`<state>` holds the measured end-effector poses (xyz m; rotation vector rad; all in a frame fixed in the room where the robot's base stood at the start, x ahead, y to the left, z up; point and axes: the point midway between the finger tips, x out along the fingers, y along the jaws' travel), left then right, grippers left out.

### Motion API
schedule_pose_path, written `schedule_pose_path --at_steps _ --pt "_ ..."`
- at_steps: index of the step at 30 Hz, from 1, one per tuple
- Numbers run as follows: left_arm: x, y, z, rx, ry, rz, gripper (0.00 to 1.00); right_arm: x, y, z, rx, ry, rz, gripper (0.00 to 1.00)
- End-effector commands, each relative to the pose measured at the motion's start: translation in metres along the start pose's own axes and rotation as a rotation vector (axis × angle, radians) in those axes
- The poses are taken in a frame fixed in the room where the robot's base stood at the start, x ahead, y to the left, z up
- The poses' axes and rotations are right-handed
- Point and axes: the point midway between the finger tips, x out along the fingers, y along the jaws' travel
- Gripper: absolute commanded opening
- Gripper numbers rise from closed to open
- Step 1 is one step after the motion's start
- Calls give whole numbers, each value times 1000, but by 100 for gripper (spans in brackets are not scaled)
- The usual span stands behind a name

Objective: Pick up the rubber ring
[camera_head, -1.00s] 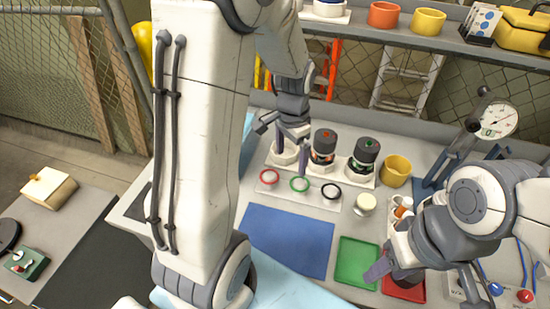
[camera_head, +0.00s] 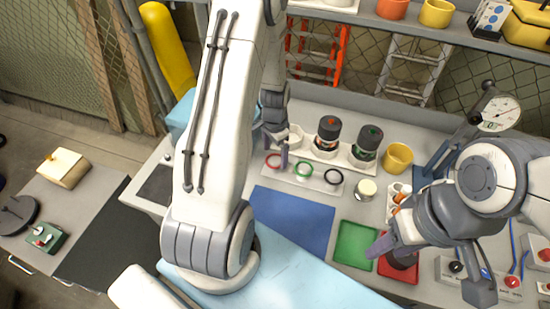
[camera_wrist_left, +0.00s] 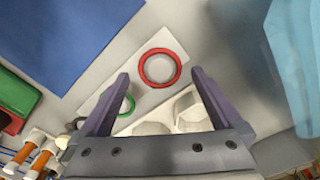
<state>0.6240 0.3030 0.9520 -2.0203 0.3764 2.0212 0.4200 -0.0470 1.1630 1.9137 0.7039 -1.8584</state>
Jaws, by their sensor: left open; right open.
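Three rubber rings lie in a row on a pale plate (camera_head: 318,183): a red ring (camera_head: 273,161), a green ring (camera_head: 303,169) and a black ring (camera_head: 333,176). My left gripper (camera_head: 273,148) is open and empty, above the red ring end of the plate and partly covering that ring in the head view. The green ring (camera_wrist_left: 127,105) is partly hidden by the left finger. My right gripper (camera_head: 428,268) is open near the red tray (camera_head: 412,276).
Dark capped jars (camera_head: 327,133) stand in a white holder behind the rings. A yellow cup (camera_head: 398,157) and a dial gauge (camera_head: 499,113) are to the right. A blue mat (camera_head: 292,220) and green tray (camera_head: 355,245) lie in front. A dark object sits in the red tray.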

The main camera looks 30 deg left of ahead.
Motion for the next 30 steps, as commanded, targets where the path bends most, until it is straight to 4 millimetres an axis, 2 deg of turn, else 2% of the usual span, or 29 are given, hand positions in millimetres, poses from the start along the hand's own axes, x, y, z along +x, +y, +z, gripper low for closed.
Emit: schedule_pose_path --at_steps 6,30 --pt "15 0 0 0 0 0 100 -4 0 0 0 0 0 50" --pt "20 0 0 -1 1 -1 100 0 0 0 0 0 0 50"
